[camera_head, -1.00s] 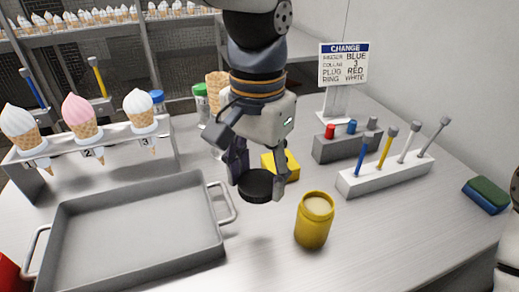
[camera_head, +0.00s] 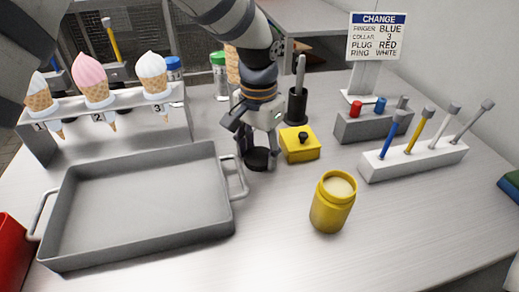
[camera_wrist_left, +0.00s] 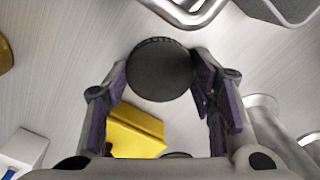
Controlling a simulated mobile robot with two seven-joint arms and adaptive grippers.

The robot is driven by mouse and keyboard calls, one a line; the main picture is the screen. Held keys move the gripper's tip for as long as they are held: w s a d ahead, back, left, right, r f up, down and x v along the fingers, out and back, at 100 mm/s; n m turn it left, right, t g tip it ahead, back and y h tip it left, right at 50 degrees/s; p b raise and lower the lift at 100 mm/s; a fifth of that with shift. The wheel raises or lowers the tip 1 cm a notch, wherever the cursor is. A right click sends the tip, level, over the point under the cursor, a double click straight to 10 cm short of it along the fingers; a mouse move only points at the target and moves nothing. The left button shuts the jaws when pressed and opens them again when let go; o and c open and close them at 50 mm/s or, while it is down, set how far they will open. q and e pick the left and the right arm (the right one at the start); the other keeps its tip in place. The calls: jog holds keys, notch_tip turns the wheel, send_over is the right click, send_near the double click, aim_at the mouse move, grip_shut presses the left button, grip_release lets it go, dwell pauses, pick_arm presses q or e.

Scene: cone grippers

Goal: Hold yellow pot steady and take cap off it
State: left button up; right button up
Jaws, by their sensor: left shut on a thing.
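The yellow pot (camera_head: 332,205) stands upright on the table, its top uncovered, with a pale filling showing. Its black round cap (camera_head: 257,159) is off it, further back and to the left. My left gripper (camera_head: 258,148) is shut on the cap, low near the table beside the tray's right handle. I cannot tell whether the cap touches the table. In the left wrist view the cap (camera_wrist_left: 160,69) sits between the two purple-padded fingertips (camera_wrist_left: 164,80). My right gripper is not in view.
A grey tray (camera_head: 60,215) lies at the left. A yellow box with a black knob (camera_head: 300,150) stands right of my left gripper. A white block with rods (camera_head: 415,158), a grey plug block (camera_head: 365,127) and a sign (camera_head: 377,38) stand behind right. The table front is clear.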

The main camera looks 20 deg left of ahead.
aim_at(259, 156)
pick_arm(q)
jog(key=o, duration=1.3)
jog(key=shift+f, duration=0.1)
notch_tip(259, 156, up, 12)
jog(key=shift+p, duration=0.35)
